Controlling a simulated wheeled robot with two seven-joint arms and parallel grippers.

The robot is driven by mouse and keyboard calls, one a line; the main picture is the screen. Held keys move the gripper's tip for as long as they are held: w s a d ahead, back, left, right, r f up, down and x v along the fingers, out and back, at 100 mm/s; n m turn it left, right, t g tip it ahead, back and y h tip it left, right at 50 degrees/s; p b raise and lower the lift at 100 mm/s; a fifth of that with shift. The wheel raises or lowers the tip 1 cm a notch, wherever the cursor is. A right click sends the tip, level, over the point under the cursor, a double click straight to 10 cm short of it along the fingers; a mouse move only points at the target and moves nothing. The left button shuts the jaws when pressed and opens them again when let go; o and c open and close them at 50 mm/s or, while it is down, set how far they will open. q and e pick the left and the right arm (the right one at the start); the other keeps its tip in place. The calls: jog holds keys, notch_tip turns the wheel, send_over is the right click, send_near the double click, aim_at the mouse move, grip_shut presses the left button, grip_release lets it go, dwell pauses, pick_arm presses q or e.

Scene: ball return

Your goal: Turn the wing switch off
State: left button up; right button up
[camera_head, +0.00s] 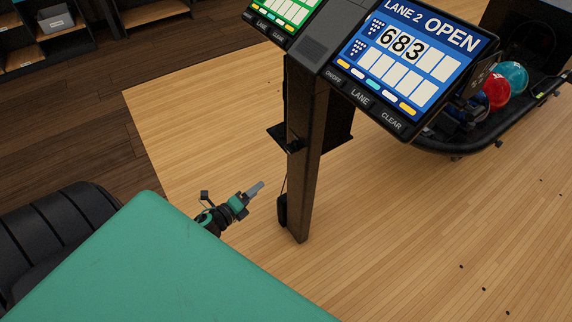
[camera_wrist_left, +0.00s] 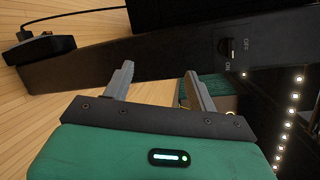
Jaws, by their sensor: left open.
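The wing switch (camera_wrist_left: 229,47) is a small black knob on the dark face of the post (camera_wrist_left: 180,57) in the left wrist view. An OFF label sits to its right and an ON label below it. Its wing seems to lie up and down in the picture, in line with ON. My left gripper (camera_wrist_left: 158,68) is open and empty, with the switch up and to the right of its fingertips. In the head view, my left gripper (camera_head: 257,188) is left of the post (camera_head: 309,150), apart from it. I cannot make out the switch clearly there. My right gripper is not in view.
The console screen (camera_head: 410,60) tops the post. A dark bracket (camera_head: 278,136) juts from the post's left side. A black box (camera_head: 282,209) hangs low beside it. A ball rack (camera_head: 450,145) with red and teal balls stands at the right.

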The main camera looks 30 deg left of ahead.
pick_arm(q)
notch_tip(320, 180, up, 6)
jog(key=a+m+t+h+b, duration=0.1)
jog(key=m+h+b, duration=0.25)
jog(key=m, duration=0.45)
jog(key=m+h+b, duration=0.2)
jog(key=m+b, duration=0.2)
jog(key=m, duration=0.5)
send_near(287, 149)
jog(key=shift+n+g+y, duration=0.3)
jog(key=shift+y, duration=0.05)
jog(key=x, duration=0.9)
jog(key=shift+w+d+r, duration=0.15)
jog(key=shift+d+r, duration=0.05)
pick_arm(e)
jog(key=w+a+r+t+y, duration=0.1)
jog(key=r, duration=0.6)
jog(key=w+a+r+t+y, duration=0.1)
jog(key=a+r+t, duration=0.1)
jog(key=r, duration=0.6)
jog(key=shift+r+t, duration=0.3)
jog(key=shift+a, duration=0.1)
pick_arm(q)
jog(key=c, duration=1)
